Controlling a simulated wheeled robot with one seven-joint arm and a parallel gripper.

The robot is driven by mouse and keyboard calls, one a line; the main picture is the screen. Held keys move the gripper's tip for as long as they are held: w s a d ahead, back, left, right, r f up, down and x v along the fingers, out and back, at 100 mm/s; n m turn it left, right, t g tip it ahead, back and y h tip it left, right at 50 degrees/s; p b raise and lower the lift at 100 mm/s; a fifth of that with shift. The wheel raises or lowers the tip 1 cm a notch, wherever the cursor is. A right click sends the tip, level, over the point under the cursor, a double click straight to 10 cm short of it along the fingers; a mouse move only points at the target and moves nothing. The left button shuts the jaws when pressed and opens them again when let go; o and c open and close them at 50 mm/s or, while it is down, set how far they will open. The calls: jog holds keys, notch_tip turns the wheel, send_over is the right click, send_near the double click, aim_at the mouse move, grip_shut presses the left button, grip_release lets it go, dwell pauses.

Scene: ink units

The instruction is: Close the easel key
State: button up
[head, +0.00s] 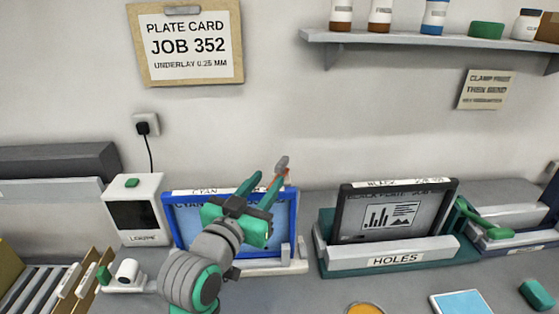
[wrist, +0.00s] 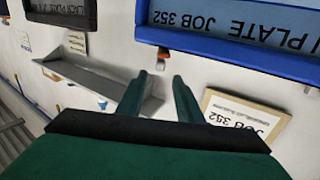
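The cyan plate (head: 184,222) stands in a blue frame on a light easel base (head: 285,268) at centre-left. In the wrist view the blue frame (wrist: 225,47) fills the upper right. A small grey piece with an orange part (head: 282,163), which looks like the easel key, stands up above the frame's right end. It seems to show in the wrist view too, as a small grey and orange piece (wrist: 163,58) just beyond the fingertips. My gripper (head: 269,177) is open and empty in front of the blue frame, with a gap between its green fingers (wrist: 160,78). Contact with the key cannot be told.
The black plate (head: 350,215) stands in a green holder marked HOLES (head: 395,261) to the right. A white LOUPE box (head: 136,207) stands left. A wall shelf (head: 430,42) with bottles is above right. An orange-filled tin (head: 365,309) and a blue pad (head: 461,303) lie in front.

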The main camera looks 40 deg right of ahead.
aim_at(277, 169)
jog(key=x, duration=1)
grip_shut()
